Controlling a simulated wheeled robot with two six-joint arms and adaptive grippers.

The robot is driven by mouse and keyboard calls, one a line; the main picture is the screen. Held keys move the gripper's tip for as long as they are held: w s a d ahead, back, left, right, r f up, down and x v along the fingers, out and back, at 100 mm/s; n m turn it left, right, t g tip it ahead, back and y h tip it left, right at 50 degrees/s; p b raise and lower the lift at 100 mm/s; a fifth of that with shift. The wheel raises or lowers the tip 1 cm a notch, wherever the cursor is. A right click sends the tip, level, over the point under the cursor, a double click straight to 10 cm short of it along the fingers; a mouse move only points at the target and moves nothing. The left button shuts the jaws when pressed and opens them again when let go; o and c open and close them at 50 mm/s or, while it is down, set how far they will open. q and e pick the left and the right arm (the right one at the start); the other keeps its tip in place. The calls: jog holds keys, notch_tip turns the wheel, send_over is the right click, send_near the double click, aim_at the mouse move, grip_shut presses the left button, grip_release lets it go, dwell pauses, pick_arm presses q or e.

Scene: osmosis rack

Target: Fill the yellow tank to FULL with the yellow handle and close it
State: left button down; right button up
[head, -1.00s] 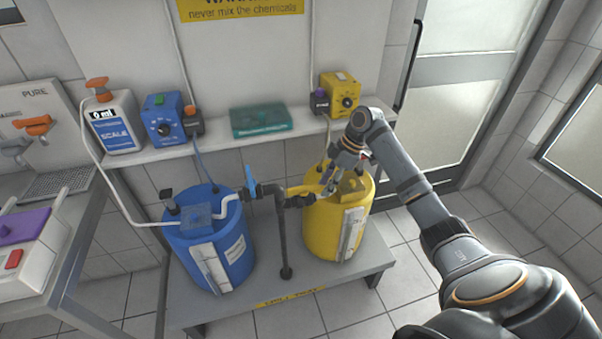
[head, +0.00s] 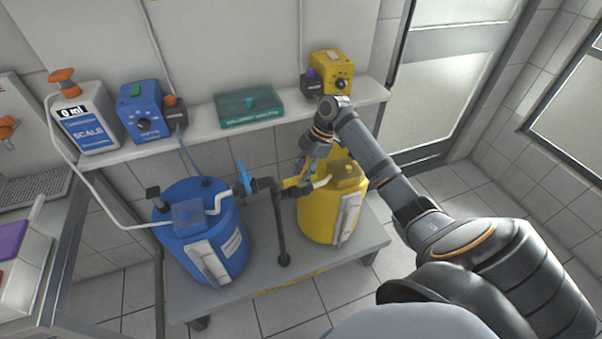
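The yellow tank (head: 318,217) stands upright on the right of the low grey platform, with a white gauge strip (head: 348,218) on its front whose level is too small to read. The yellow handle (head: 290,183) shows only in part at the dark pipe left of the tank's top, partly covered by my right gripper. My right gripper (head: 306,170) points down beside the handle, above the tank's left rim. Whether its fingers touch the handle, or are open or shut, is too small to tell. My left gripper is out of view.
A blue tank (head: 215,245) stands left of the yellow one, with a blue handle (head: 243,178) on the pipe between them. The shelf (head: 205,134) behind holds a scale bottle (head: 85,120) reading 0 ml, a blue control box (head: 147,110), a teal case (head: 249,107) and a yellow control box (head: 331,70).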

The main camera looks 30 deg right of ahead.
jog(key=shift+a+f, duration=0.15)
jog(key=shift+f, duration=0.3)
grip_shut()
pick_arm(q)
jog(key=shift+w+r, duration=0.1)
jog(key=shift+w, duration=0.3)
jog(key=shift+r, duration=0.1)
